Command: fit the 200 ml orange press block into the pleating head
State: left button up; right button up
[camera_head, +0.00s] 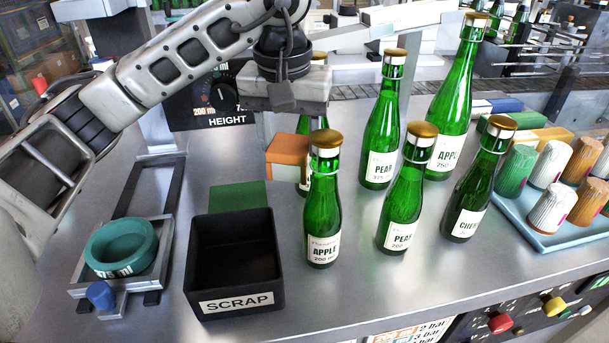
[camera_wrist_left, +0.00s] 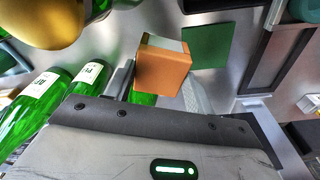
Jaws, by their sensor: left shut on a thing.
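The orange press block (camera_head: 287,150) is a small orange piece with a paler side, and no volume label on it is legible. It also shows in the left wrist view (camera_wrist_left: 163,70). My left gripper (camera_head: 291,125) is shut on it and holds it up behind the front 200 ml apple bottle (camera_head: 323,215). I cannot pick out the pleating head for certain; my left arm covers part of the machine behind. A teal ring (camera_head: 121,246), its label partly readable as "75 ml", sits in a grey slide holder (camera_head: 165,262) at the left. My right gripper is not in view.
A black scrap bin (camera_head: 236,305) stands in front of a green pad (camera_head: 238,195). Several green bottles (camera_head: 405,200) crowd to the right of the block. A blue tray (camera_head: 545,238) with colored capsules is at the far right. The height panel (camera_head: 205,108) is behind.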

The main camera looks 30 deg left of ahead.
pick_arm(q)
notch_tip(320, 180, down, 10)
dwell(0.5)
jog(key=shift+f, duration=0.2)
jog(key=o, duration=1.1)
jog(key=shift+s+r, duration=0.1)
